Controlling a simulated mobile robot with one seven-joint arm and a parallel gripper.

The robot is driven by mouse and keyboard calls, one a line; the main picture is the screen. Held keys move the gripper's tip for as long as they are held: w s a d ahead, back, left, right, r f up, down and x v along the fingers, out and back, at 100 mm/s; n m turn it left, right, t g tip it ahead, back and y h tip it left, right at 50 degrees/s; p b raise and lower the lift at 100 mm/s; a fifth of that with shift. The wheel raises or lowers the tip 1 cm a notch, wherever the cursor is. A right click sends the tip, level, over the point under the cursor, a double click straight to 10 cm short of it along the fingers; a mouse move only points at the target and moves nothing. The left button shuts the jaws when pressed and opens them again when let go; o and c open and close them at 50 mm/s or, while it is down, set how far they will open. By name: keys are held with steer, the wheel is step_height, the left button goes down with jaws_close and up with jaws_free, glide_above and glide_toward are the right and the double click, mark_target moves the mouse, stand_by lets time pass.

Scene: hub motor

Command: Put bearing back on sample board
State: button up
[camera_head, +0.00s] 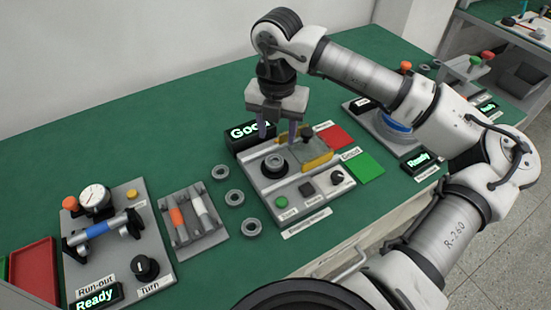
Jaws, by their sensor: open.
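My gripper (277,133) is open, pointing down, with its two fingers apart. It is above the grey test unit (262,188), over a round dark-centred ring part (275,166) that looks like a bearing on a seat. The fingertips appear above this part, and I see nothing between them. Three loose grey bearing rings lie in a row on the green table left of the unit: a far one (220,172), a middle one (235,197) and a near one (251,228). No board readable as the sample board shows; the row of rings may mark its place.
A shaft rack (191,221) and run-out unit (112,240) stand left. The back-left table (120,140) is clear.

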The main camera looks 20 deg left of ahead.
mark_target(275, 160)
steer(key=shift+s+a+f+p, duration=0.1)
steer(key=shift+f+p, duration=0.45)
steer(key=shift+f, duration=1.45)
steer(key=shift+a+f+p, duration=0.1)
steer(key=shift+f+p, duration=0.45)
steer(key=shift+f, duration=1.45)
steer(key=c, duration=0.8)
steer(key=shift+r, duration=0.1)
